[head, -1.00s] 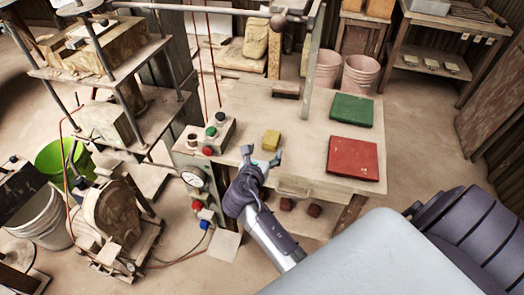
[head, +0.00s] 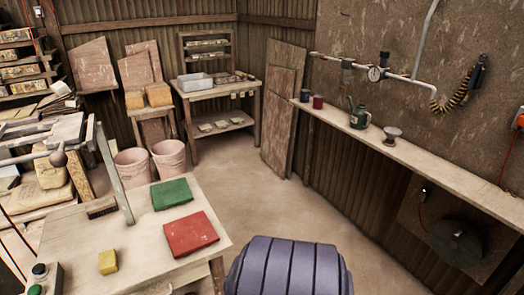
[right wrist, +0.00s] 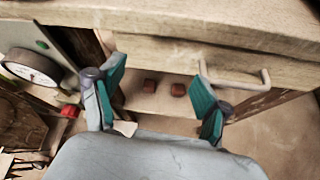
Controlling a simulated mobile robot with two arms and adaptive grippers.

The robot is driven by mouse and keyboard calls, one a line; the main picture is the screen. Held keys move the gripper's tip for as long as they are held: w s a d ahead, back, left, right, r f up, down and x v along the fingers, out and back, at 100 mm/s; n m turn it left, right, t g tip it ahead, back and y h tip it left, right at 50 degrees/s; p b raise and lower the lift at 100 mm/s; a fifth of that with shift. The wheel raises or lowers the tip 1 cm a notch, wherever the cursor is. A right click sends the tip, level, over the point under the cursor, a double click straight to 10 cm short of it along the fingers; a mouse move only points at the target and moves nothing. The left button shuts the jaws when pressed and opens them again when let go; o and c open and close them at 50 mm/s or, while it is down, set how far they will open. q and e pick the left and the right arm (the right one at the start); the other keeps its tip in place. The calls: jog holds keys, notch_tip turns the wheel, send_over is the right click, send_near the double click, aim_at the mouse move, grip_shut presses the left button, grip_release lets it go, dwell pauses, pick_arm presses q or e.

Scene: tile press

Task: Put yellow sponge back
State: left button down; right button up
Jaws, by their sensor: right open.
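The yellow sponge (head: 108,262) lies on the wooden table (head: 130,235) at the lower left of the head view, left of the red mat. My right gripper (right wrist: 155,95) shows in the right wrist view with its two teal-padded fingers spread apart and nothing between them. It is in front of the table's drawer front, below the tabletop edge. The sponge is not visible in the right wrist view. My left gripper is not in view.
A red mat (head: 190,233) and a green mat (head: 172,194) lie on the table, with a dark brush (head: 101,208) behind. A drawer handle (right wrist: 235,77) juts out near my right gripper. A gauge (right wrist: 32,68) is at its left. Open floor (head: 265,200) lies right of the table.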

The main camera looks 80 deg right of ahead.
jog(key=s+a+f+m+g+y, duration=0.2)
jog(key=s+a+f+m+y, duration=0.15)
jog(key=s+f, duration=0.55)
jog(key=s+a+f+m+g+y, duration=0.2)
jog(key=s+a+f+m, duration=0.3)
jog(key=f, duration=0.8)
jog(key=s+f+m+g+y, duration=0.1)
jog(key=s+f+m, duration=0.3)
jog(key=s, duration=0.5)
jog(key=s+f+m+g+y, duration=0.1)
jog(key=s+f+m, duration=0.4)
jog(key=s, duration=0.5)
jog(key=s+f+m+g+y, duration=0.1)
jog(key=s+f+m, duration=0.3)
jog(key=s, duration=0.6)
jog(key=shift+d+f+m+g+b, duration=0.2)
jog(key=shift+f+m+g+b, duration=0.15)
jog(key=shift+f+g, duration=0.15)
